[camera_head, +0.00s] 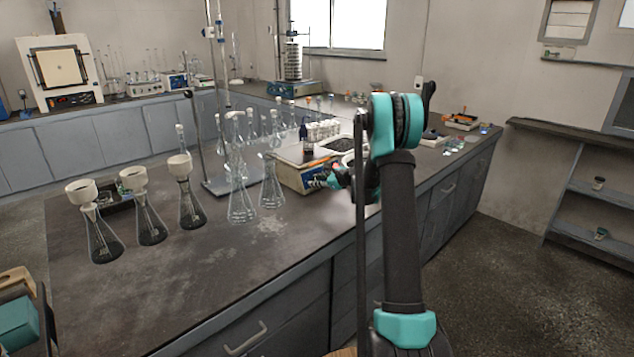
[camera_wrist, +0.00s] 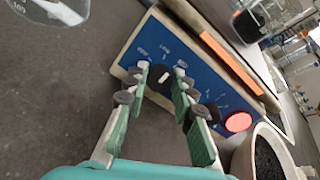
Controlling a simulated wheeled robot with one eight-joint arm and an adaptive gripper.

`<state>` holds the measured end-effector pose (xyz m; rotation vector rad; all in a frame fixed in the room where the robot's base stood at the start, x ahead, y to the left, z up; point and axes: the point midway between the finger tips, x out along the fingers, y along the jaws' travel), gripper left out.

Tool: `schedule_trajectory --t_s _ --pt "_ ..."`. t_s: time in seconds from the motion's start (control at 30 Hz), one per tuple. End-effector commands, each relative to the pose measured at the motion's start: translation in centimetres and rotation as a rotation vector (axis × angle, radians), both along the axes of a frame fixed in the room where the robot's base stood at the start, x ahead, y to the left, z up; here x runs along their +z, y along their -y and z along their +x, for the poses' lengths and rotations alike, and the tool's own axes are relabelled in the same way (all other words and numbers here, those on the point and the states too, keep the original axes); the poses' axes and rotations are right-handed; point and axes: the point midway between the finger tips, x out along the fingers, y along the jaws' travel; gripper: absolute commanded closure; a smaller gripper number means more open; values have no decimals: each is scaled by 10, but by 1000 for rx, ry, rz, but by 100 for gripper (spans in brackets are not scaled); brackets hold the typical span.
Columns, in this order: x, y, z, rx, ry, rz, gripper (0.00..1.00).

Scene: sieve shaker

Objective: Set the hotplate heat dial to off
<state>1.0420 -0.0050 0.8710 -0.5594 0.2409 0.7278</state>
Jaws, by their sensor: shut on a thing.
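The hotplate (camera_head: 296,181) stands on the dark bench, with its front panel towards my arm. In the wrist view its blue front panel (camera_wrist: 200,60) fills the middle, tilted in the picture. My gripper (camera_wrist: 162,71) is at this panel, its fingertips closed on both sides of a black dial (camera_wrist: 163,78) with a pale mark. The panel lettering is too small to read, so I cannot tell the dial's setting. A second dark knob (camera_wrist: 213,111) sits further right, partly hidden by the right finger. In the head view my gripper (camera_head: 338,178) hides part of the panel.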

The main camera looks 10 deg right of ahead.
Motion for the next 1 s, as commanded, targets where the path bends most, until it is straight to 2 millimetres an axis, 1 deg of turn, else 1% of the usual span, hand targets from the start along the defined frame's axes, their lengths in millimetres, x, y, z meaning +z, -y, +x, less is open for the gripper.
schedule_trajectory --t_s 1.0 --pt "-1 -1 -2 360 523 -722 100"
